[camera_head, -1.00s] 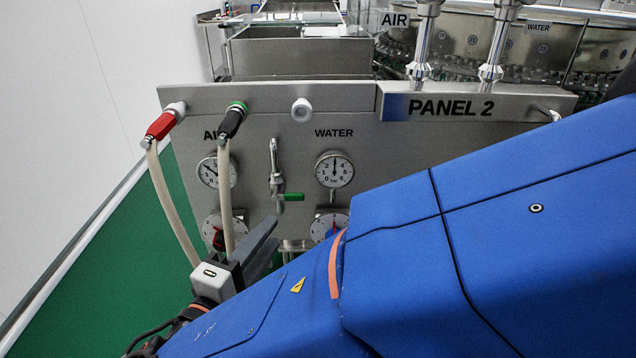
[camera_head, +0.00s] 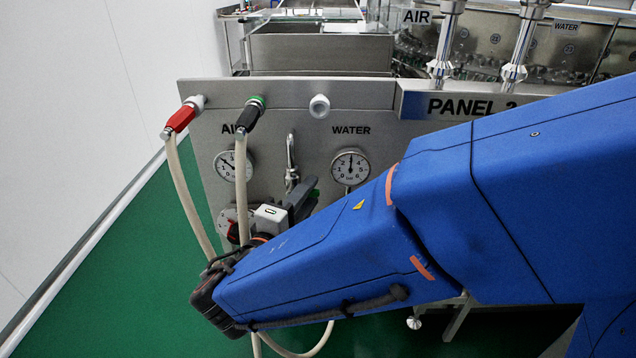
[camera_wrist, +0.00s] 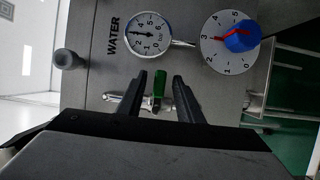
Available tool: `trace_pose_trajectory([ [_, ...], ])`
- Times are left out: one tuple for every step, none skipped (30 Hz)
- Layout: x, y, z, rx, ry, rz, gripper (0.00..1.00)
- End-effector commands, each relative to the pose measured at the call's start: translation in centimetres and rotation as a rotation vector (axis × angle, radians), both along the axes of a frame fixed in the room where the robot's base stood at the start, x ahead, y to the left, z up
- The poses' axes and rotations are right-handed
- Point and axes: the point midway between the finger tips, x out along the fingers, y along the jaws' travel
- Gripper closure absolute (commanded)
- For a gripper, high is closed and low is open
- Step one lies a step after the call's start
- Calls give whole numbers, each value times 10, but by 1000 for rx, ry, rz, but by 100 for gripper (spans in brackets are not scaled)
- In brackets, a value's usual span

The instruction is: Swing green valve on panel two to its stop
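The green valve handle (camera_wrist: 159,86) shows in the wrist view as a short green lever on a silver valve body (camera_wrist: 125,101). It stands between the two black fingers of my gripper (camera_wrist: 162,79). The fingers are apart, with a visible gap on both sides of the handle. In the head view, my gripper (camera_head: 303,194) is in front of the valve on the panel (camera_head: 310,120).
The water gauge (camera_head: 350,166) and air gauge (camera_head: 234,165) flank the valve. A red-and-blue knob on a dial (camera_wrist: 240,38) is at the upper right in the wrist view. A red-ended hose (camera_head: 181,118) and a black-ended hose (camera_head: 250,114) hang on the left.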

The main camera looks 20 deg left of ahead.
Motion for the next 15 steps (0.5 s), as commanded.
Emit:
trace_pose_trajectory([
  [8,-2,0,0,0,-4,67],
  [13,-3,0,0,-1,-4,67],
  [18,-3,0,0,0,-2,67],
  [22,-4,0,0,0,-3,67],
  [26,-5,0,0,0,-4,67],
  [31,-6,0,0,-1,-3,67],
  [34,-6,0,0,-1,-2,67],
  [37,-6,0,0,-1,-2,67],
  [41,-7,0,0,0,-2,67],
  [43,-7,0,0,0,-2,67],
  [45,-8,0,0,0,-2,67],
  [47,-8,0,0,0,-1,67],
  [49,-8,0,0,0,-1,67],
  [50,-8,0,0,-1,-1,67],
  [51,-8,0,0,-1,-1,67],
])
